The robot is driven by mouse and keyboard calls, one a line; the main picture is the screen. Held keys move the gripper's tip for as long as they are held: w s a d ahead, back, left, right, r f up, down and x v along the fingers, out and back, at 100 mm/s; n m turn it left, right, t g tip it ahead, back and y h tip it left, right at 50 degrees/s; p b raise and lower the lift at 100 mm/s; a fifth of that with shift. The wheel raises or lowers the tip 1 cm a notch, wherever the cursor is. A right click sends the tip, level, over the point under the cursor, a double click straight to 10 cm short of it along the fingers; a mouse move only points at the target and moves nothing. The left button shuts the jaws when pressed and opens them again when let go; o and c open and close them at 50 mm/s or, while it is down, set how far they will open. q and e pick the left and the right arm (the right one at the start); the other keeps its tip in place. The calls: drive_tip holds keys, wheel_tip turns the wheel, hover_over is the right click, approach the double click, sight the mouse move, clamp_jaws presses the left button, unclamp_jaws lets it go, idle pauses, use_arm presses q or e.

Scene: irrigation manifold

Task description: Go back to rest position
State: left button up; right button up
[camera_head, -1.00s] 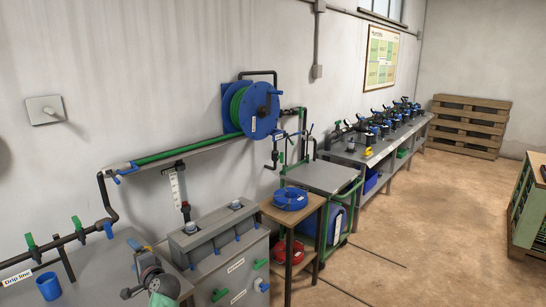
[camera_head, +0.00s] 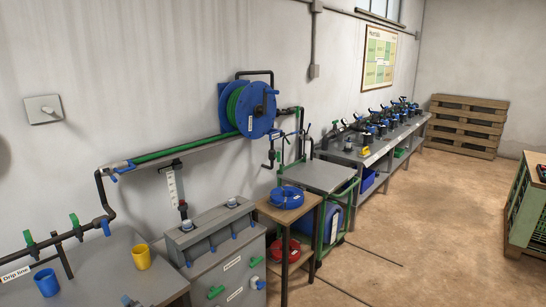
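Neither of my grippers is in the head view now, and no part of my arms can be made out for sure. A yellow cup (camera_head: 141,257) stands upright on the grey table (camera_head: 95,264) at the lower left. A blue cup (camera_head: 47,282) stands on the same table to its left. A small grey and blue part (camera_head: 130,300) shows at the bottom edge and is cut off by the frame.
A grey manifold box (camera_head: 215,235) stands right of the table. A wooden stand (camera_head: 290,213) holds blue and red hose coils. A green-framed cart (camera_head: 318,177) and a long workbench (camera_head: 370,150) follow along the wall.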

use_arm(q)
drive_tip(key=s+d+f+n+g+h, duration=0.1)
drive_tip(key=s+d+f+g+h, duration=0.15)
drive_tip(key=s+d, duration=0.6)
drive_tip(key=s+d+f+n+g+h, duration=0.1)
drive_tip(key=s+d+f+g+h, duration=0.2)
drive_tip(key=s, duration=1.1)
drive_tip(key=s+d+f+n+g+h, duration=0.1)
drive_tip(key=s+d+f+h, duration=0.3)
drive_tip(key=s+d, duration=0.55)
wheel_tip(320, 180, down, 20)
drive_tip(key=s+f, duration=0.3)
drive_tip(key=f, duration=0.9)
drive_tip(key=s+f+g+h, duration=0.1)
drive_tip(key=s+f, duration=0.3)
drive_tip(key=f, duration=0.8)
drive_tip(key=shift+s+d+f, duration=0.2)
drive_tip(key=shift+s+f, duration=0.05)
drive_tip(key=shift+f, duration=0.15)
use_arm(e)
drive_tip(key=shift+d, duration=0.15)
